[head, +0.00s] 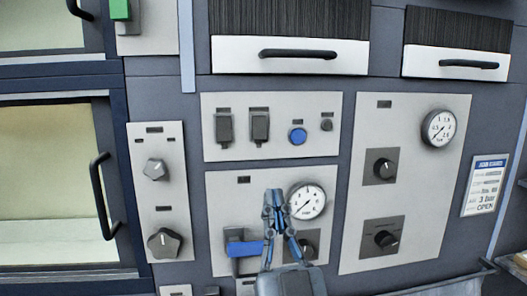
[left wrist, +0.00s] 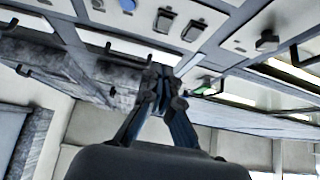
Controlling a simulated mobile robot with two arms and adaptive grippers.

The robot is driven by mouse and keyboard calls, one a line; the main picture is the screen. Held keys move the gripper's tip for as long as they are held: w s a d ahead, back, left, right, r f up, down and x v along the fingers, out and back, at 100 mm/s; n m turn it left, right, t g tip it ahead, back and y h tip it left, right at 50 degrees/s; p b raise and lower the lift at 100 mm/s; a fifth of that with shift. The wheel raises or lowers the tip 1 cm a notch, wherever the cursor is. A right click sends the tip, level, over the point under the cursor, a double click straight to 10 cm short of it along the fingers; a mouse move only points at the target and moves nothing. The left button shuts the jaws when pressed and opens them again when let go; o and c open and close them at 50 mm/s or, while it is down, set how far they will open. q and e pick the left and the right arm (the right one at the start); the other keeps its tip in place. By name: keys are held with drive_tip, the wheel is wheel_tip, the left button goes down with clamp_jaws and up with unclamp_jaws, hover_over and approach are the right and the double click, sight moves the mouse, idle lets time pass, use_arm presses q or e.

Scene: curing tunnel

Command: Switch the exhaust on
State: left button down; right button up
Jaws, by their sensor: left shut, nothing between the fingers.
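The upper control panel (head: 215,98) in the head view carries two dark rocker-type switches, a left one (head: 224,127) and a right one (head: 260,125). It also has a round blue button (head: 298,136) and a small black knob (head: 327,125). Their labels are too small to read, so I cannot tell which one is the exhaust. My left gripper (head: 274,194) is shut and empty, below this panel, in front of the lower gauge panel. The left wrist view shows its closed fingertips (left wrist: 160,76), with the two switches (left wrist: 179,25) above. My right gripper is not in view.
The lower panel has a gauge (head: 306,201), a blue lever handle (head: 243,248) and a dark knob partly behind my gripper. The right panel has a gauge (head: 438,128) and two knobs. Drawer handles (head: 298,54) and an oven-like door handle (head: 101,196) stick out.

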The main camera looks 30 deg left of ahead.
sight(259, 131)
use_arm(q)
drive_tip(key=p+x, duration=0.3)
drive_tip(key=x, duration=0.1)
drive_tip(key=f+p+x, duration=0.1)
drive_tip(key=p+x, duration=0.2)
drive_tip(key=x, duration=0.1)
drive_tip(key=w+p+x, duration=0.1)
drive_tip(key=p+x, duration=0.1)
drive_tip(key=x, duration=0.2)
drive_tip(key=shift+a+f+p, duration=0.15)
drive_tip(key=shift+a+p, duration=0.25)
drive_tip(key=shift+w+a+f, duration=0.25)
drive_tip(key=shift+w+a, duration=0.15)
drive_tip(key=shift+w, duration=0.1)
